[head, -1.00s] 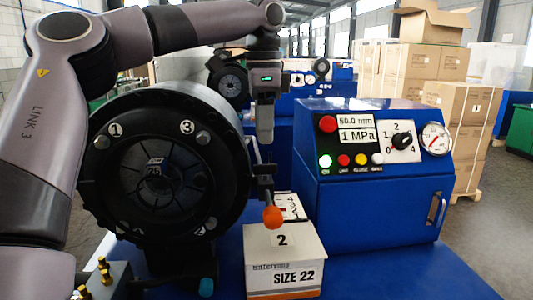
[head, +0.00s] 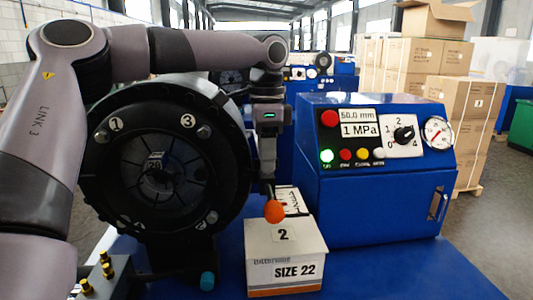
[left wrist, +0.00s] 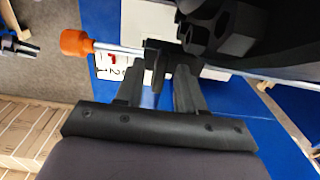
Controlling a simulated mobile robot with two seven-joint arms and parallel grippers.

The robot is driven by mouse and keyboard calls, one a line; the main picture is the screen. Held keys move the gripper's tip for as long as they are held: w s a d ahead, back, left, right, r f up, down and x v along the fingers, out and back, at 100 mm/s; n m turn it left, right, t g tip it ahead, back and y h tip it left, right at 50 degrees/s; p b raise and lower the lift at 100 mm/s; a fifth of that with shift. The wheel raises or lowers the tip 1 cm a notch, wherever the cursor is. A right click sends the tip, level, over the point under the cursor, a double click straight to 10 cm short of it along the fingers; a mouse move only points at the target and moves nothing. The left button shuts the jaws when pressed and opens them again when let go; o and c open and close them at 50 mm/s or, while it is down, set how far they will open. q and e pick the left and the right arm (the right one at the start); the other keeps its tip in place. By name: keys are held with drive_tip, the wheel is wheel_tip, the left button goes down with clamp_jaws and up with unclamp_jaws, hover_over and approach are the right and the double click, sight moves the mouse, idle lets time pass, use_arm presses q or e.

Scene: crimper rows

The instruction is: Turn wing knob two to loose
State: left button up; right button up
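A black crimper head (head: 150,98) stands at the left of the head view. Small round knobs sit on its face beside number marks: one knob (head: 102,136) at mark 1, another (head: 204,131) at mark 3. The lower marks are too blurred to read, so I cannot tell which knob is two. My left gripper (head: 268,187) is at the right of the crimper head, pointing down near a rod with an orange ball (head: 274,211).
A white box (head: 284,253) marked 2 and SIZE 22 stands under the orange ball, which also shows in the left wrist view (left wrist: 77,42). A blue control cabinet (head: 380,212) with buttons and a selector (head: 404,134) stands to the right. The blue bench is clear at front right.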

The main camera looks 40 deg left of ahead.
use_arm(q)
clamp_jaws()
drive_tip(key=shift+n, duration=0.4)
drive_tip(key=n, duration=0.3)
drive_tip(key=shift+n, duration=0.4)
drive_tip(key=n, duration=1.3)
drive_tip(key=shift+r, duration=0.1)
drive_tip(key=shift+n, duration=0.3)
